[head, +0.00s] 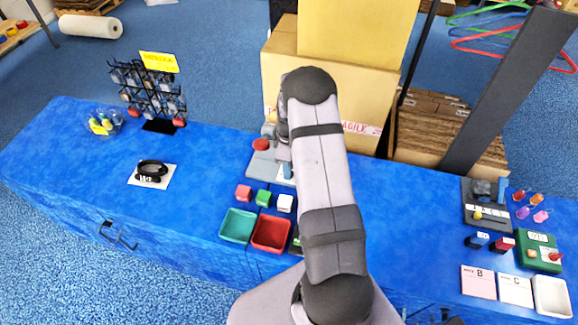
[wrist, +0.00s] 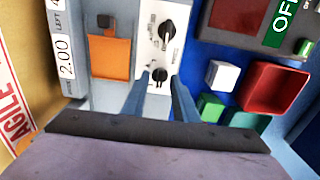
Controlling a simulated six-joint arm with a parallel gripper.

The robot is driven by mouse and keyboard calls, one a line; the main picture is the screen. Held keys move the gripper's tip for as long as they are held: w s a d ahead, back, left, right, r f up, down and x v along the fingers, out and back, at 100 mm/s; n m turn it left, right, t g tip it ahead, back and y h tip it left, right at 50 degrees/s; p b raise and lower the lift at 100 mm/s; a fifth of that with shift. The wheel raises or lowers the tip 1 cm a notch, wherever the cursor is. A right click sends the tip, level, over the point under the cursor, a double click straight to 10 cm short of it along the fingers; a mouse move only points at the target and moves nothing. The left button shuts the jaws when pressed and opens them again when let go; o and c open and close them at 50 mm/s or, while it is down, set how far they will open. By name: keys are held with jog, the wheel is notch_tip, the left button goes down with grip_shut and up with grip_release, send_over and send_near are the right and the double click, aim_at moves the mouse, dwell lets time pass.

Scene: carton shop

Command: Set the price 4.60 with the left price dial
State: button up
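In the wrist view a white panel (wrist: 152,45) carries two black dials, an upper dial (wrist: 172,35) and a lower dial (wrist: 160,75). The display (wrist: 66,60) beside it reads sideways: PRICE 2.00, then LEFT and a 4 cut off by the frame edge. My gripper (wrist: 161,78) has its two blue-grey fingers apart, one on either side of the lower dial. I cannot tell whether they touch it. By the sideways lettering, the lower dial is the left one. In the head view my arm hides the dials and most of the gripper.
An orange square pad (wrist: 109,57) lies left of the dials. Red, green and white blocks, a green tray (head: 238,226) and a red tray (head: 271,233) stand nearby on the blue counter (head: 70,165). Cartons (head: 275,75) stand behind.

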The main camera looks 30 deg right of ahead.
jog(key=shift+f, duration=0.2)
grip_shut()
dwell(0.3)
jog(key=m+b, duration=0.1)
jog(key=m, duration=0.4)
jog(key=shift+m+b, duration=0.3)
jog(key=shift+b, duration=0.1)
jog(key=m+b, duration=0.1)
jog(key=m, duration=0.5)
dwell(0.4)
